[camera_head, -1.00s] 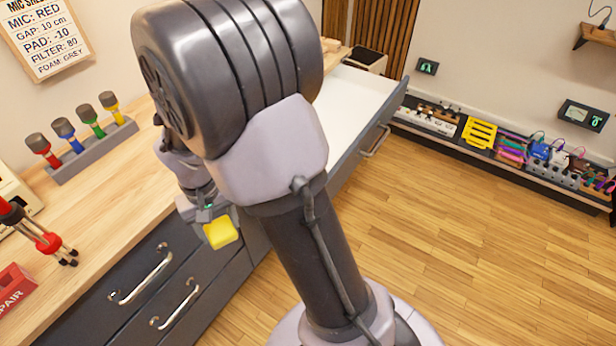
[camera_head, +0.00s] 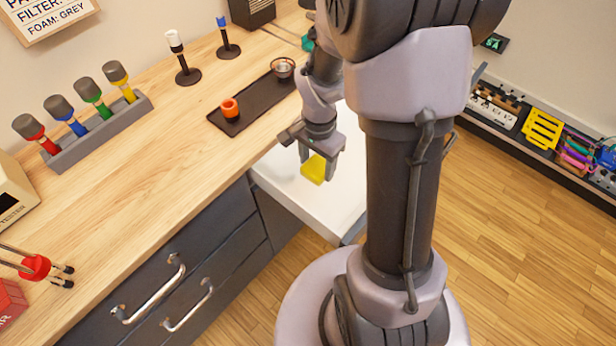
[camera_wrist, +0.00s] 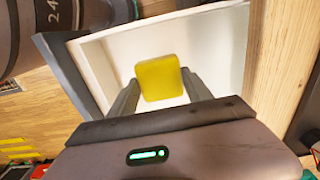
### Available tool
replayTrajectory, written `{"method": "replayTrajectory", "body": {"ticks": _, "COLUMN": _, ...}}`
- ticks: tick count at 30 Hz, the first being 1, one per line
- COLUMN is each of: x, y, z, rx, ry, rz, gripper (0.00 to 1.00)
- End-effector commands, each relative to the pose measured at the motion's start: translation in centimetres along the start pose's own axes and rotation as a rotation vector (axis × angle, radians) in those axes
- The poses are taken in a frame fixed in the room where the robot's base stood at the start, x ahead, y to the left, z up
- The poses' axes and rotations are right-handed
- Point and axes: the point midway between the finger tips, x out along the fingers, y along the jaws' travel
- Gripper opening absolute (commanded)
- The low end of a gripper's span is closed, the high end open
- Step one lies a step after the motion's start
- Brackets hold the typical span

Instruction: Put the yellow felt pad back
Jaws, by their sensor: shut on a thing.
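The yellow felt pad (camera_head: 314,169) is a small yellow block. My gripper (camera_head: 309,158) is shut on it and holds it over the open white-lined drawer (camera_head: 283,172). In the wrist view the pad (camera_wrist: 159,78) sits between the two fingertips of my gripper (camera_wrist: 158,84), with the white drawer interior (camera_wrist: 215,48) behind it. I cannot tell how high the pad is above the drawer floor. My arm hides the right part of the drawer in the head view.
A floor-level shelf of devices (camera_head: 545,130) runs along the right wall.

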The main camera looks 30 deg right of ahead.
Motion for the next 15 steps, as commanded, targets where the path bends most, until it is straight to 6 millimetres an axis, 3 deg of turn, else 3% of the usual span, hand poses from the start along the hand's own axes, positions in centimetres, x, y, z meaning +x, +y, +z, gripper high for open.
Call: {"method": "replayTrajectory", "body": {"ticks": 15, "x": 10.4, "y": 0.1, "z": -0.1, "rx": 0.011, "ry": 0.000, "rz": 0.001, "gripper": 0.14}}
